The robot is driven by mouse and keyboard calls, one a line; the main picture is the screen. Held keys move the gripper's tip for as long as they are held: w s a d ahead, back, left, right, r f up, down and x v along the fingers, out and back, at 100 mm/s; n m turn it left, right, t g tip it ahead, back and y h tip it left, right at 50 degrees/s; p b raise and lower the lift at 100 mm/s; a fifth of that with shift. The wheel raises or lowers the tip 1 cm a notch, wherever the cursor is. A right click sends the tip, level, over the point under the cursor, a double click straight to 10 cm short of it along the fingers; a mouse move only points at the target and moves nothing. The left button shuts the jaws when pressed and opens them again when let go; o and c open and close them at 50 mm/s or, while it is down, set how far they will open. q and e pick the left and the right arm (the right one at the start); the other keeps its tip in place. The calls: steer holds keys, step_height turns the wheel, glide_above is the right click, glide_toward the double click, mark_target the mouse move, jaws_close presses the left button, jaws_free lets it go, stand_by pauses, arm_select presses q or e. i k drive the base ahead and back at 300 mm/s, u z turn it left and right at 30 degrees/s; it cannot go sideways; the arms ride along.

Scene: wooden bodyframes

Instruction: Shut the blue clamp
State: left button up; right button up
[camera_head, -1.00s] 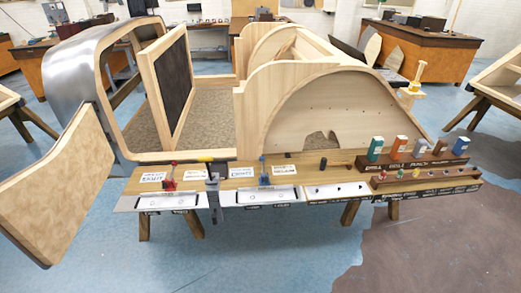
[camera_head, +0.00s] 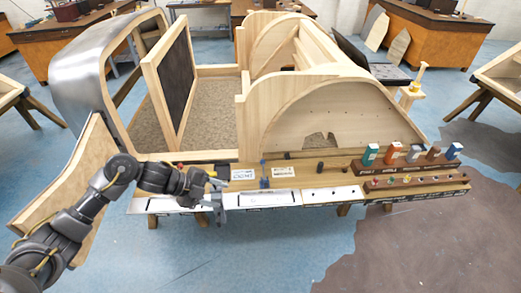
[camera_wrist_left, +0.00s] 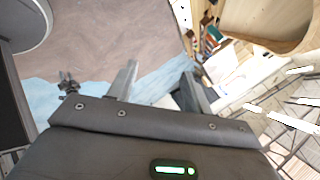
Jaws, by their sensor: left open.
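The blue clamp (camera_head: 264,174) stands on the wooden ledge in front of the curved wooden body frame, with its narrow blue part upright. I cannot make out the blue clamp there. The red clamp is almost wholly hidden behind my left forearm.
White label cards (camera_head: 284,172) lie by the blue clamp, and a pale metal strip (camera_head: 268,198) runs along the ledge's front. A stepped rack (camera_head: 410,165) with several small coloured boxes stands to the right. The floor in front (camera_head: 240,250) is clear.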

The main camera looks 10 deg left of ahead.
mark_target(262, 162)
steer(key=i, duration=1.3)
